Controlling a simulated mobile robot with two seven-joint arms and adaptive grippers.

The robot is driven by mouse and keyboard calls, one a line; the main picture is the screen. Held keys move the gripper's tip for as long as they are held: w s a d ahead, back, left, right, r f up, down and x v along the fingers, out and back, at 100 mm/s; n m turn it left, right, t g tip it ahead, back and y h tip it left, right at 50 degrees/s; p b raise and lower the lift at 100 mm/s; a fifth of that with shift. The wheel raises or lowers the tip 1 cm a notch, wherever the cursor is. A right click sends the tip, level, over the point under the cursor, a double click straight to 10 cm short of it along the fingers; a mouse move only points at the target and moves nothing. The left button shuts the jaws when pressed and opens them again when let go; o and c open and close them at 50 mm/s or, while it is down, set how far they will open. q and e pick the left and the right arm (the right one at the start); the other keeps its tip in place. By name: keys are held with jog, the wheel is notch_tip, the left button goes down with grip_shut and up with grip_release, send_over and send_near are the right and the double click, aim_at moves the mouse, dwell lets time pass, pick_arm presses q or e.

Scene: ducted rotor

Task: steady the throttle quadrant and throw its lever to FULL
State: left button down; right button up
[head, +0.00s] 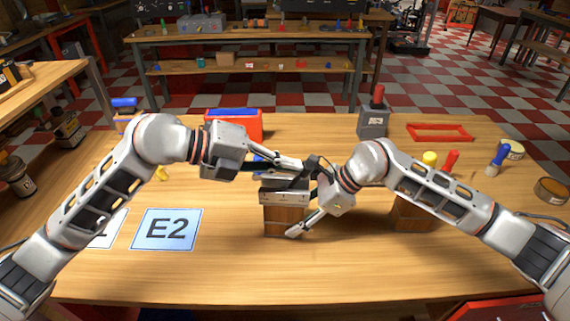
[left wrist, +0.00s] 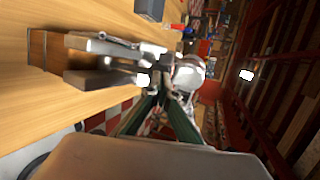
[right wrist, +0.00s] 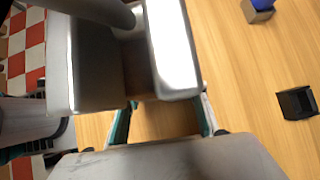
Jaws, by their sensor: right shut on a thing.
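The throttle quadrant (head: 283,220) stands near the middle of the table, a wooden base under grey metal plates. Its plates show in the left wrist view (left wrist: 100,80) and fill much of the right wrist view (right wrist: 172,45). A dark rod, apparently the lever (right wrist: 100,10), lies by the slot between the plates; its setting cannot be read. My right gripper (head: 308,200) is shut on the quadrant's wooden base from the right, fingers on either side. My left gripper (head: 297,164) has its fingers drawn together, just above the quadrant's top; contact with the lever is unclear.
A grey box with a red knob (head: 373,120) and a red-blue toolbox (head: 233,123) stand behind. A red frame (head: 440,132) lies back right. A wooden block (head: 412,215) sits behind my right arm. The front table is clear.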

pick_arm(q)
jog(key=shift+s+d+f, duration=0.1)
jog(key=shift+d+f, duration=0.05)
jog(key=shift+f, duration=0.05)
pick_arm(e)
jog(key=shift+s+a, duration=0.4)
jog(key=shift+a, duration=0.05)
pick_arm(q)
jog(key=shift+a, duration=0.8)
jog(key=shift+a+r, duration=0.15)
jog(key=shift+a, duration=0.15)
pick_arm(e)
jog(key=shift+w, duration=0.15)
pick_arm(q)
jog(key=v, duration=1.3)
jog(key=shift+r, duration=0.4)
pick_arm(e)
jog(key=shift+w+d, duration=0.15)
jog(key=shift+d, duration=0.1)
pick_arm(q)
jog(key=shift+d, duration=0.1)
pick_arm(e)
jog(key=o, duration=1.1)
